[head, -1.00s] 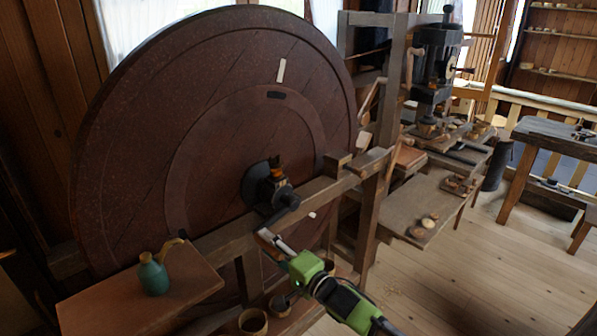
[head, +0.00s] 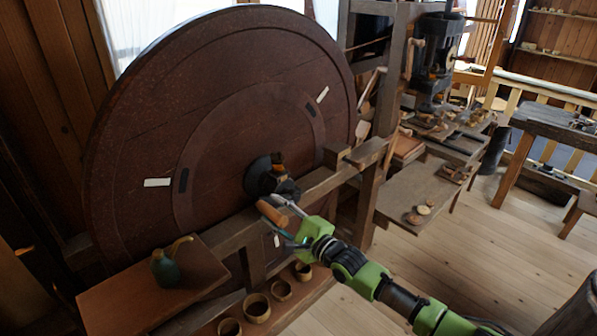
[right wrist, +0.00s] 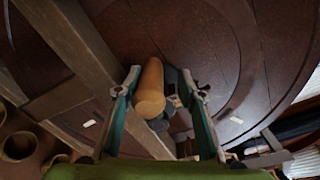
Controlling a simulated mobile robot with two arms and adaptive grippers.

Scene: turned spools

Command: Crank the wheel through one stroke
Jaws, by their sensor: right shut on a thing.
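The large dark-red wooden wheel (head: 130,120) stands upright on its frame in the head view. White marks show on its face, one at the left (head: 157,182) and one at the upper right (head: 322,94). Its dark hub (head: 262,176) carries the crank, whose light wooden handle (head: 271,213) sticks out toward me. My right gripper (head: 283,217) is shut on this handle. In the right wrist view the rounded handle (right wrist: 151,88) lies between the two fingers (right wrist: 160,100). The contact of the pads is partly hidden. My left gripper is not in view.
A small bench (head: 130,290) with a green jug (head: 165,268) stands at the left front. Wooden bowls (head: 257,308) sit on a low shelf below the frame beam (head: 318,187). A side table (head: 410,195) and open floor (head: 450,250) lie to the right.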

